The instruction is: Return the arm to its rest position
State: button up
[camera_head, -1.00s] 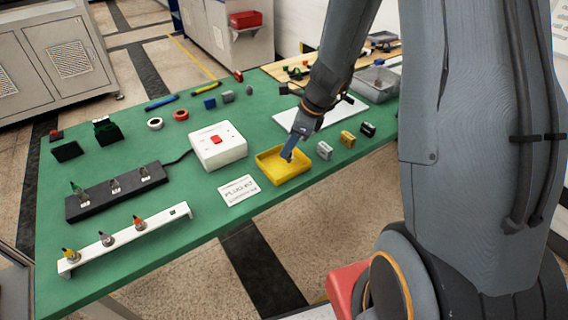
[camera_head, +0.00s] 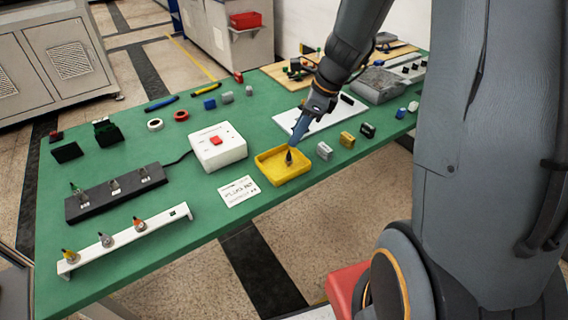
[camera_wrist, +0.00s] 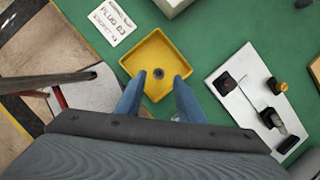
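My arm reaches over the green table (camera_head: 130,210) from the right. My gripper (camera_head: 297,138) hangs low over the yellow tray (camera_head: 266,175), with its blue fingers pointing down. In the wrist view the two fingers (camera_wrist: 158,80) stand apart with nothing held between them. A small dark plug (camera_head: 289,157) stands in the tray just below the fingertips. It also shows in the wrist view as a round dark shape (camera_wrist: 158,73) in the tray, seen through the gap between the fingers.
A white box with a red button (camera_head: 217,148) stands left of the tray. Small grey (camera_head: 324,150), yellow (camera_head: 346,138) and black (camera_head: 367,129) blocks stand to the right. A white board (camera_wrist: 240,75) lies behind. The black plug strip (camera_head: 115,190) and white rail (camera_head: 125,235) are farther left.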

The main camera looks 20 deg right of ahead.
jog(key=shift+s+d+r, duration=0.1)
jog(key=shift+d+r, duration=0.05)
jog(key=shift+r, duration=0.25)
jog(key=s+a+n+h, duration=0.1)
jog(key=s+n+h, duration=0.1)
jog(key=s+n, duration=0.6)
jog(key=s+a+r+n+g+h, duration=0.1)
jog(key=s+n, duration=0.7)
jog(key=n, duration=0.8)
jog(key=shift+a+r+h, duration=0.25)
jog(key=shift+r+h, duration=0.05)
jog(key=shift+h, duration=0.1)
jog(key=shift+w, duration=0.1)
jog(key=shift+c, duration=0.5)
